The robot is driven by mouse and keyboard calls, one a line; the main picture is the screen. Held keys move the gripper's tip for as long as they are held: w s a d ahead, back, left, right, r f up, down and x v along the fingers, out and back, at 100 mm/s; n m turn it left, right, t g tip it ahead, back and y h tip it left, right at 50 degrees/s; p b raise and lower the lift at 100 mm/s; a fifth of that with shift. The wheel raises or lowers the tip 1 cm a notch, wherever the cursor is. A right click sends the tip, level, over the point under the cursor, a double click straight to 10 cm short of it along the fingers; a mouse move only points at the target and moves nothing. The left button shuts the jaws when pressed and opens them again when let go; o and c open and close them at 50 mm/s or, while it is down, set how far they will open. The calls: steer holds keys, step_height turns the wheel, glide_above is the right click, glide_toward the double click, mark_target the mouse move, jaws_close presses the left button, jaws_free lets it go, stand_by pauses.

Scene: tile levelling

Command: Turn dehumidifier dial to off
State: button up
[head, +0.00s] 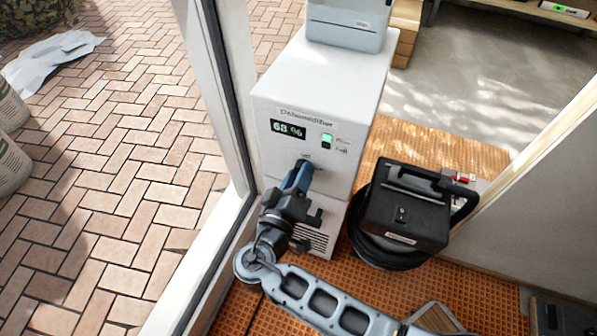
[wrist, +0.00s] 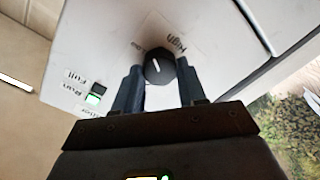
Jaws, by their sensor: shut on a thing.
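The white dehumidifier (head: 275,150) stands upright, with a display (head: 287,129) that seems to read 63 % and a lit green light (head: 327,137). Its black dial (wrist: 158,68) shows in the wrist view, with a short white pointer line on its face. "High" (wrist: 176,43) and what looks like "Low" are printed beside the dial, on the side away from my gripper. My gripper (head: 304,172) reaches the front panel, its blue fingers on either side of the dial and shut on it. In the head view the fingers hide the dial. I cannot tell which mark the pointer meets.
A grey-white box (head: 347,22) sits on top of the dehumidifier. A black machine (head: 405,212) with a coiled hose stands close on the right. A window frame (head: 222,90) rises close on the left. Orange matting (head: 450,140) covers the floor.

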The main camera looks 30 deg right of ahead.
steer(key=n+p, duration=0.4)
steer(key=n, duration=0.3)
steer(key=n+p, duration=0.4)
steer(key=n, duration=0.4)
steer(key=n+h+p, duration=0.1)
steer(key=n+p, duration=0.2)
steer(key=n, duration=0.4)
steer(key=shift+a+f+n+g+p, duration=0.1)
steer(key=shift+f+n+g+p, duration=0.2)
steer(key=shift+n+p, duration=0.1)
stand_by(0.3)
steer(key=o, duration=1.1)
steer(key=shift+r, duration=0.1)
steer(key=shift+c, duration=0.2)
steer(key=v, duration=0.7)
steer(key=shift+s+a, duration=0.15)
steer(key=shift+a, duration=0.2)
